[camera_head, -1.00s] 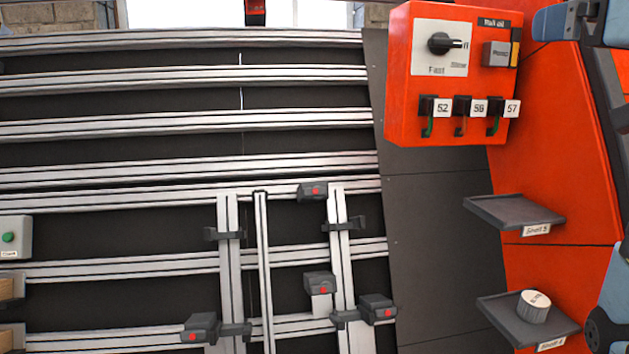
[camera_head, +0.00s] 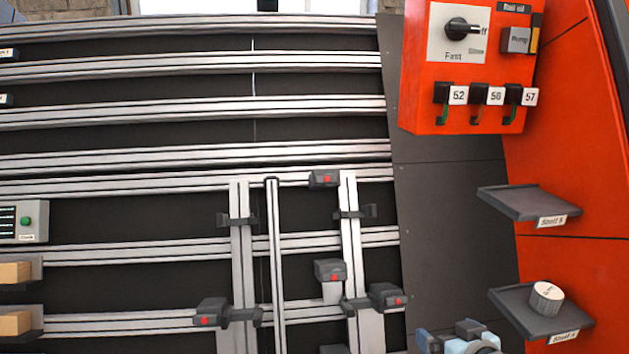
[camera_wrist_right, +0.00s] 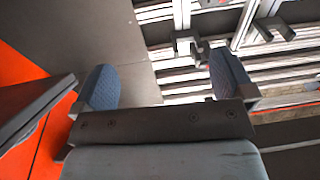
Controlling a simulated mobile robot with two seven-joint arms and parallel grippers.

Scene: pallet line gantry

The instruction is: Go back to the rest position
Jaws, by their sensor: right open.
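My right gripper (camera_wrist_right: 164,82) shows in the right wrist view with its two blue-grey padded fingers wide apart and nothing between them. In the head view, part of my right gripper and wrist (camera_head: 458,341) shows at the bottom edge, left of the lower shelf and right of the lower rails. It is cut off by the frame there. My left gripper is in neither view.
A red control box (camera_head: 465,65) with a dial and several labelled hooks hangs at upper right. Two grey shelves stick out below, the upper bare (camera_head: 525,201), the lower (camera_head: 520,309) holding a white round piece (camera_head: 546,297). Rails with clamps fill the left.

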